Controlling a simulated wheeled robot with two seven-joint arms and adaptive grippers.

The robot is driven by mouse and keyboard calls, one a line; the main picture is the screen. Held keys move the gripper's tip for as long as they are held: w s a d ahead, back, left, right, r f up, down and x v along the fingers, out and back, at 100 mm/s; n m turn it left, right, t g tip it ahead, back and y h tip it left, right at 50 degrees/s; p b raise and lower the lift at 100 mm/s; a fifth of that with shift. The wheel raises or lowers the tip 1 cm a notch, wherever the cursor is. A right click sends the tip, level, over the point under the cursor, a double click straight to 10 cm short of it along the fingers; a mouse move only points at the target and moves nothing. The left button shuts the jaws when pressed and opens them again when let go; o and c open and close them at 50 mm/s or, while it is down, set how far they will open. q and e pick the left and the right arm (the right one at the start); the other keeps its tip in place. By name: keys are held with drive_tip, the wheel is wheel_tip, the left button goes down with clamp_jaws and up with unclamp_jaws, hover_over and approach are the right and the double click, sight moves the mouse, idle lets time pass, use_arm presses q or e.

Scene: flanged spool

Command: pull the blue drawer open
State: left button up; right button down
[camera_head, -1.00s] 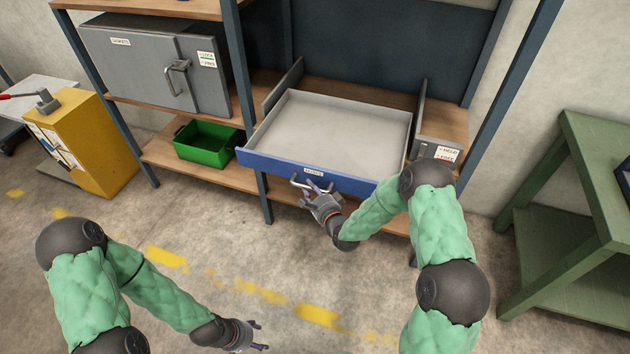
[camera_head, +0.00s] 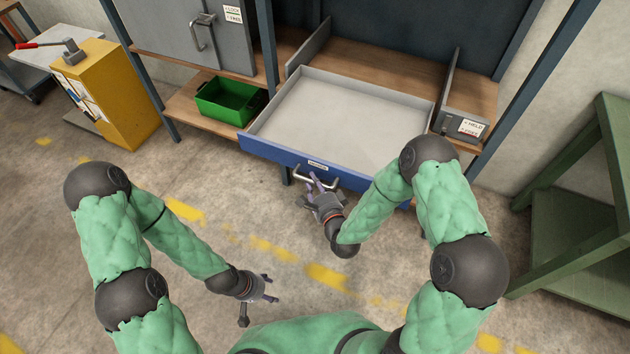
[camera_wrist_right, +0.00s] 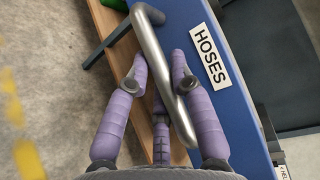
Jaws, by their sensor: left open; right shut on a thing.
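The blue drawer (camera_head: 290,152) stands far out of the shelf unit, its pale inside bare and open to view. Its blue front also shows in the right wrist view (camera_wrist_right: 185,25) with a "HOSES" label (camera_wrist_right: 210,58). A bar handle (camera_wrist_right: 160,70) stands out from the front. My right gripper (camera_head: 313,186) is at this handle. In the right wrist view its purple fingers (camera_wrist_right: 160,70) are closed around the bar from both sides. My left gripper (camera_head: 264,294) is open and empty, low over the floor, well away from the drawer.
A green bin (camera_head: 225,103) sits on the lower shelf, left of the drawer. A grey cabinet (camera_head: 185,35) is above it. A grey box (camera_head: 463,122) labelled "HELD" and "FREE" is right of the drawer. A green table (camera_head: 570,230) stands at right. Floor before the drawer is clear.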

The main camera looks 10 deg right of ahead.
drive_tip(key=c, duration=1.3)
unclamp_jaws()
drive_tip(key=shift+s, duration=0.1)
drive_tip(key=v, duration=1.1)
drive_tip(key=shift+s, duration=0.45)
drive_tip(key=s+a+f+n+g, duration=0.1)
drive_tip(key=s+f+n+g, duration=0.2)
drive_tip(key=f+n+g, duration=0.4)
drive_tip(key=s+f+n+g, duration=0.4)
drive_tip(key=f, duration=0.5)
drive_tip(key=s+n+g, duration=0.1)
drive_tip(key=s, duration=0.1)
drive_tip(key=s+f+n+g, duration=0.1)
drive_tip(key=s+g, duration=0.1)
drive_tip(key=s+a+f+n+g, duration=0.1)
drive_tip(key=s, duration=0.2)
drive_tip(key=shift+f+n+g+y, duration=0.2)
drive_tip(key=shift+n+g+y, duration=0.1)
drive_tip(key=shift+n, duration=0.1)
